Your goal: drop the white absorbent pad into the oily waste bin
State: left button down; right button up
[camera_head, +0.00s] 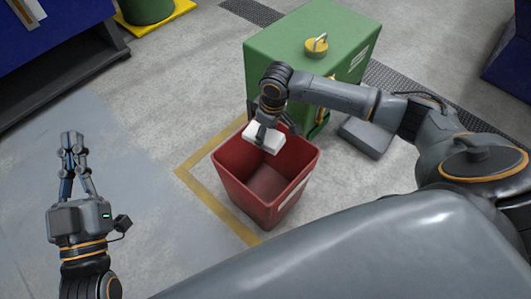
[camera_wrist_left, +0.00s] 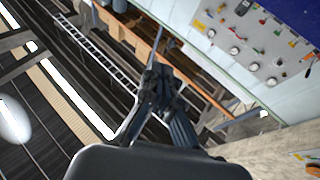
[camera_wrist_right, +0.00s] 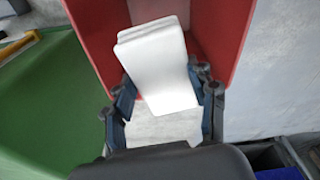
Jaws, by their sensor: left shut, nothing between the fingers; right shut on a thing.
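The white absorbent pad (camera_head: 264,137) is a folded white block held by my right gripper (camera_head: 267,127) over the back part of the red bin's opening. In the right wrist view the pad (camera_wrist_right: 157,62) sits between the fingers of the right gripper (camera_wrist_right: 165,102), with the red wall behind it. The red open-topped bin (camera_head: 266,198) stands on the floor, with a pale label on its side; its inside looks empty where visible. My left gripper (camera_head: 72,142) is shut and empty, off to the left over the floor; its closed fingers also show in the left wrist view (camera_wrist_left: 158,80).
A green cabinet (camera_head: 295,48) with a yellow knob stands directly behind the bin. A grey box-like pedal (camera_head: 367,137) lies right of the bin. Yellow floor tape (camera_head: 205,190) runs along the bin's left. Dark blue equipment (camera_head: 60,35) stands at the upper left. The floor between is clear.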

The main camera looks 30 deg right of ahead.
pick_arm(q)
jog(key=shift+s+r+t+h+b, duration=0.15)
jog(key=shift+s+r+t, duration=0.25)
jog(key=shift+r+t, duration=0.25)
jog(key=shift+s+r+t+h+b, duration=0.1)
jog(key=shift+s+r+t, duration=0.3)
jog(key=shift+r, duration=0.3)
jog(key=shift+s+r+t+h+b, duration=0.15)
jog(key=shift+s+r+t, duration=0.2)
jog(key=shift+r+t, duration=0.3)
pick_arm(e)
jog(key=shift+f, duration=0.4)
jog(key=o, duration=1.1)
jog(key=shift+r, duration=0.1)
notch_tip(320, 180, up, 12)
jog(key=s, duration=0.1)
jog(key=shift+s+d, duration=0.15)
jog(key=shift+d, duration=0.25)
